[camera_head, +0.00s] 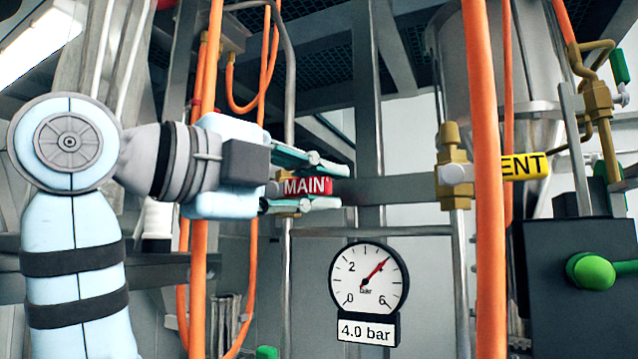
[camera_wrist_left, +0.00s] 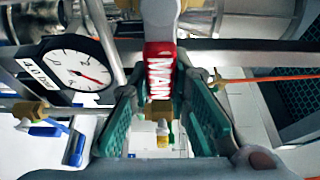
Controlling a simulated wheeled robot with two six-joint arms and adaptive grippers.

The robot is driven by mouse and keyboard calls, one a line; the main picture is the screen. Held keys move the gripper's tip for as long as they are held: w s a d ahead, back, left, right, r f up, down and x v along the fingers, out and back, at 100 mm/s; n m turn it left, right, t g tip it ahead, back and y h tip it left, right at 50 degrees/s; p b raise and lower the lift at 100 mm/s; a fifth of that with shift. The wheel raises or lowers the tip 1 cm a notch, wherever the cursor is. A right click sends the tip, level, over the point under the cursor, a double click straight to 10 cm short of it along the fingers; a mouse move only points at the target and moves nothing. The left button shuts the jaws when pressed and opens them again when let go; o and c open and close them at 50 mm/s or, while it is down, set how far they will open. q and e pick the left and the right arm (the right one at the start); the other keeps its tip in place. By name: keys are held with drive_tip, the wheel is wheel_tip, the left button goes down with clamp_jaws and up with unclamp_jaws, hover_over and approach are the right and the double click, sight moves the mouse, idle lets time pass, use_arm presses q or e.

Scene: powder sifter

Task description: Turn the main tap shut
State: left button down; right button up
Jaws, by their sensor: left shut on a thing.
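The main tap's red handle (camera_head: 307,186), lettered "MAIN", lies level in the head view, pointing right. It also shows in the left wrist view (camera_wrist_left: 160,72), between the fingers. My left gripper (camera_head: 318,183) comes in from the left, with one finger above the handle and one below it, and is shut on it. Its green finger pads show in the left wrist view (camera_wrist_left: 158,118). The tap's brass body is mostly hidden behind the gripper in the head view. My right gripper is not in view.
A gauge (camera_head: 368,280) labelled "4.0 bar" hangs below the tap. A yellow tap handle (camera_head: 526,166), its lettering ending in "ENT", stands to the right behind an orange hose (camera_head: 484,200). A dark box (camera_head: 580,285) with a green knob (camera_head: 590,271) is at the lower right.

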use_arm(q)
drive_tip(key=c, duration=1.5)
unclamp_jaws()
drive_tip(key=shift+s, duration=0.1)
drive_tip(key=v, duration=1.1)
drive_tip(key=shift+s+a, duration=0.25)
drive_tip(key=shift+a, duration=0.1)
